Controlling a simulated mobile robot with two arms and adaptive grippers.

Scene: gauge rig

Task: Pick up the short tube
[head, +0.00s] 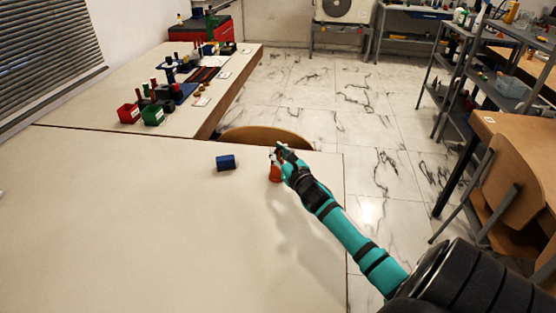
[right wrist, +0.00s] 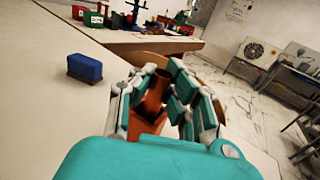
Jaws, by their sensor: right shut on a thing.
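An orange-brown tube (right wrist: 156,92), which I take as the short tube, stands between the fingers of my right gripper (right wrist: 158,100) in the right wrist view. Its top rim looks round and hollow, and its lower part looks wider. In the head view the orange tube (head: 275,173) shows just below my right gripper (head: 280,156), near the table's far right corner. My right gripper is shut on it. The fingers hide part of the tube, and I cannot tell whether it touches the table. My left gripper is not in view.
A dark blue block-like piece (head: 226,162) lies left of my right gripper; it also shows in the right wrist view (right wrist: 84,67). The near table (head: 130,220) is otherwise mostly clear. A chair back (head: 266,138) stands behind its far edge. Red (head: 129,113) and green bins (head: 153,115) sit on the farther table.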

